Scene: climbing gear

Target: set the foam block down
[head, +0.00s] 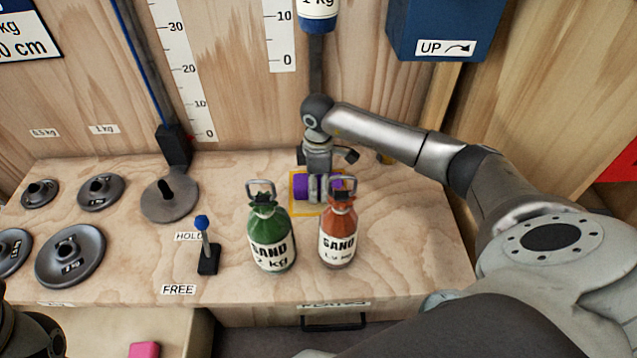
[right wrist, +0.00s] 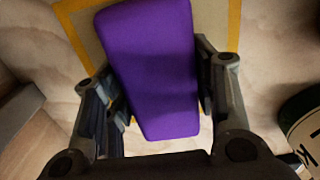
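The purple foam block (head: 301,187) is at the back of the wooden bench, over a yellow-outlined square (head: 294,210). My right gripper (head: 320,187) points down at it, with one finger on each side. In the right wrist view the foam block (right wrist: 155,70) fills the space between the fingers of my right gripper (right wrist: 160,95), which appear to press on its sides. The block lies slightly askew between them. I cannot tell whether its underside touches the bench. Only a dark part of my left arm shows at the lower left; its fingers are not visible.
A green sand bottle (head: 270,235) and a red sand bottle (head: 338,235) stand just in front of my right gripper. A blue-knobbed lever (head: 205,250) is further left. Several weight plates (head: 72,258) lie on the left. A blue box (head: 440,25) hangs above right.

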